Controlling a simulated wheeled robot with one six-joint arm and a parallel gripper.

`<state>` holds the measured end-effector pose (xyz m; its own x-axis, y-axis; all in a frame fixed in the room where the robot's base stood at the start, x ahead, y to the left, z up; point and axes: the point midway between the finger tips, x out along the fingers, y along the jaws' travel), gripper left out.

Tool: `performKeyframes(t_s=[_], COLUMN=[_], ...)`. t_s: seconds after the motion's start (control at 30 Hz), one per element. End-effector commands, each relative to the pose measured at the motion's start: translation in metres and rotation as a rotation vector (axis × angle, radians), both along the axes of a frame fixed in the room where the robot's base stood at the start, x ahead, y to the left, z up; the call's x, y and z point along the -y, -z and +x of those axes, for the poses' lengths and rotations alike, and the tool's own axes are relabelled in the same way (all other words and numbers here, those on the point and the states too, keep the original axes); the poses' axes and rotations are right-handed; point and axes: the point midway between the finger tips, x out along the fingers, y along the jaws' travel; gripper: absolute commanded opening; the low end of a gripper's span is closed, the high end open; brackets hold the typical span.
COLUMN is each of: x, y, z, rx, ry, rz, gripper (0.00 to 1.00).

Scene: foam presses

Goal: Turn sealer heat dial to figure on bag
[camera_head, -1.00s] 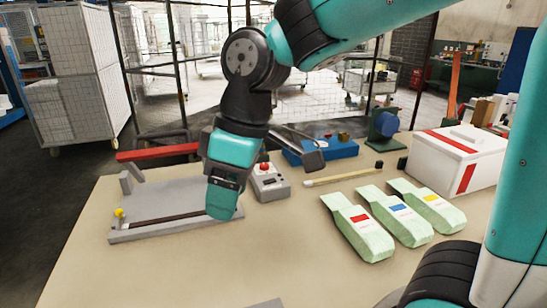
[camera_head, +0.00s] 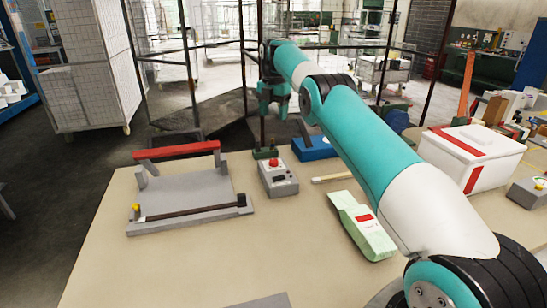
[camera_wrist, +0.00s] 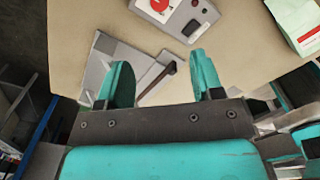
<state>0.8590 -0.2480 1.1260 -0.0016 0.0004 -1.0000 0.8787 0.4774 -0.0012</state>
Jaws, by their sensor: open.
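The sealer (camera_head: 185,192) is a grey plate at the table's left with a raised red bar (camera_head: 177,150), a dark strip along the front and a small yellow knob (camera_head: 136,208). A grey control box (camera_head: 279,180) with a red button sits right of it; it also shows in the wrist view (camera_wrist: 205,14). No figure or dial marking is legible. A pale green bag (camera_head: 362,226) with a red label lies right of the box, and part of it is in the wrist view (camera_wrist: 298,18). My gripper (camera_wrist: 160,65) is open and empty, raised beyond the box in the head view (camera_head: 273,108).
A blue tray (camera_head: 316,149) stands behind the box, with a pale stick (camera_head: 331,178) in front of it. A white box with red stripes (camera_head: 470,155) is at the right. My arm crosses the table's right half. The front left tabletop is clear.

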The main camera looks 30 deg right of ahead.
Motion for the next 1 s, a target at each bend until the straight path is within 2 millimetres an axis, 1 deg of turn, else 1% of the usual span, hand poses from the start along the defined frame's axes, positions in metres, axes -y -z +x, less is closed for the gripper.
performKeyframes(t_s=[0.13, 0.27, 0.6, 0.7, 0.83, 1.0], x=[0.001, 0.001, 0.000, 0.000, 0.000, 0.000], y=[0.018, 0.042, 0.117, 0.136, 0.156, 0.170], z=[0.000, 0.000, -0.001, -0.001, 0.000, 0.000], rx=[-0.003, -0.005, -0.005, -0.004, -0.003, 0.000], ry=[-0.010, -0.009, -0.008, -0.008, -0.008, -0.007], rz=[0.001, 0.002, 0.002, 0.001, 0.001, 0.001], gripper=[0.61, 0.61, 0.61, 0.61, 0.61, 0.61])
